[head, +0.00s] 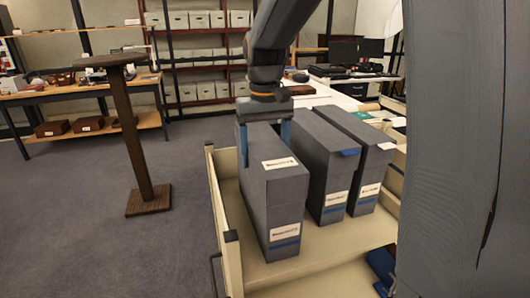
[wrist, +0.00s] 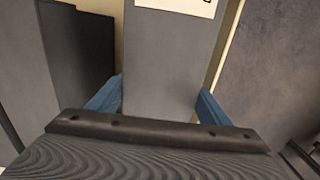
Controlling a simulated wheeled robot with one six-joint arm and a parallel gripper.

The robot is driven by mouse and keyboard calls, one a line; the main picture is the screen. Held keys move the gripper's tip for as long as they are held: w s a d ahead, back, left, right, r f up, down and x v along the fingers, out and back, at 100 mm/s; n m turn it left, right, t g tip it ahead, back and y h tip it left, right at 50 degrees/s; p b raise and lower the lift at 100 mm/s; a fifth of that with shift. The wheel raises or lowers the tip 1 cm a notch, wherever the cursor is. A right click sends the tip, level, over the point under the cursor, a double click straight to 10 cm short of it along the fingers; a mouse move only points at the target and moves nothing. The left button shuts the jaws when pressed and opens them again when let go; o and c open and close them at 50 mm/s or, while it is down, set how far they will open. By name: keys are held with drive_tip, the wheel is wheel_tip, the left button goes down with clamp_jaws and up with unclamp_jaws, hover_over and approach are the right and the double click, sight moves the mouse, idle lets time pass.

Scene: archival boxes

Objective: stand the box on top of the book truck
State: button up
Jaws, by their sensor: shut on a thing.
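A grey archival box (head: 262,190) with white labels and a blue stripe stands upright in the left part of the cream book truck (head: 345,240). My gripper (head: 264,145) comes down from above, its blue fingers on either side of the box's top. In the wrist view, the grey box (wrist: 165,65) lies between the two blue fingers (wrist: 156,100), with part of a white label at the upper edge. The box's base appears at the truck's top shelf; I cannot tell whether it touches.
Two similar grey boxes (head: 325,165) (head: 369,150) stand upright just right of it. The truck's raised left wall (head: 222,215) is close by. A dark pedestal stand (head: 145,150), a wooden table (head: 85,95) and shelves of pale boxes (head: 205,90) stand behind. Carpet is clear at left.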

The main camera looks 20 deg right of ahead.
drive_tip(key=o, duration=2.1)
drive_tip(key=shift+f, duration=0.15)
drive_tip(key=shift+c, duration=0.2)
wheel_tip(320, 180, up, 12)
drive_tip(key=shift+r+b, duration=0.15)
drive_tip(key=shift+b, duration=1.05)
drive_tip(key=shift+r, duration=0.1)
